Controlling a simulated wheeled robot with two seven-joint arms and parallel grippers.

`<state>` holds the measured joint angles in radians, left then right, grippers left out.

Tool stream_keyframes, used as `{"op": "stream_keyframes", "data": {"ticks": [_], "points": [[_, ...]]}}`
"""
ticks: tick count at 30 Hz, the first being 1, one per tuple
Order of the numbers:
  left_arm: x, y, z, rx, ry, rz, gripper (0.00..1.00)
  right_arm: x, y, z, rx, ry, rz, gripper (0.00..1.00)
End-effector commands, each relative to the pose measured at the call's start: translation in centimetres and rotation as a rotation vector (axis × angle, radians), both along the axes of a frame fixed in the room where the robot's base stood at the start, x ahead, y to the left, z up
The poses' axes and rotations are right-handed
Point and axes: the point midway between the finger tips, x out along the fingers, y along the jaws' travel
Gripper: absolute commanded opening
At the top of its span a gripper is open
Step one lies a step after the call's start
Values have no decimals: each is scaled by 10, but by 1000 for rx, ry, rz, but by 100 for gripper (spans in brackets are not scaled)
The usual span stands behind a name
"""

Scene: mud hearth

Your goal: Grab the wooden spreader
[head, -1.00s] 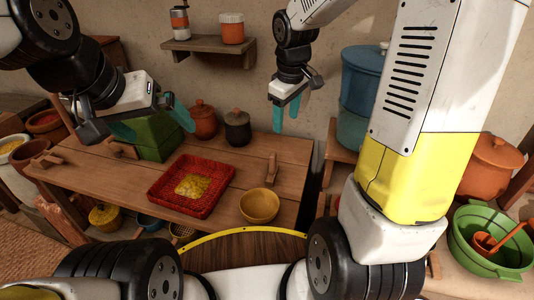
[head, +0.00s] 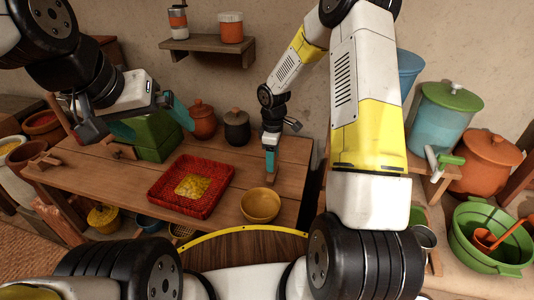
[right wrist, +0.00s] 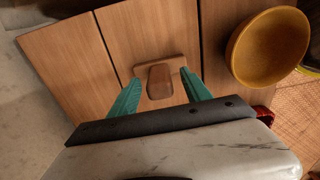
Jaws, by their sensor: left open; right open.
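The wooden spreader (right wrist: 174,63), a small brown block-like handle on a flat wooden base, stands on the wooden table. In the head view the spreader (head: 272,182) is mostly hidden behind my right gripper (head: 271,162), which points straight down at it. In the right wrist view the teal fingers of my right gripper (right wrist: 160,77) are open, one on each side of the spreader's handle. Contact cannot be made out. My left gripper (head: 151,118) is open and empty above the table's left part, near a green box.
A yellow bowl (head: 260,205) stands close to the spreader, with a red woven tray (head: 162,197) holding yellow bits to its left. Two lidded jars (head: 237,128) stand at the table's back. A wall shelf (head: 208,47) hangs above.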

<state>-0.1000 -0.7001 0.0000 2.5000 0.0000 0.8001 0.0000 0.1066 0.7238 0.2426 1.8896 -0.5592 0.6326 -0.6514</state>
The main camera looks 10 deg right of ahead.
Motion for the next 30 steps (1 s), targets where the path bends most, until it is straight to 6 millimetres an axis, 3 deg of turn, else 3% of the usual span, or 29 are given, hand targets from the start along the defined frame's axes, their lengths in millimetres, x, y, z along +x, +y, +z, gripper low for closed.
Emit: {"op": "stream_keyframes", "data": {"ticks": [5,13,22,30], "points": [[0,0,0,0,0,0,100,0,0,-21,0,1,0,56],[0,0,0,0,0,0,100,0,-1,-23,0,-1,-1,56],[0,0,0,0,0,0,100,0,-1,-23,0,-1,-1,0],[0,0,0,0,0,0,100,0,-1,-23,0,-1,-1,0]]}}
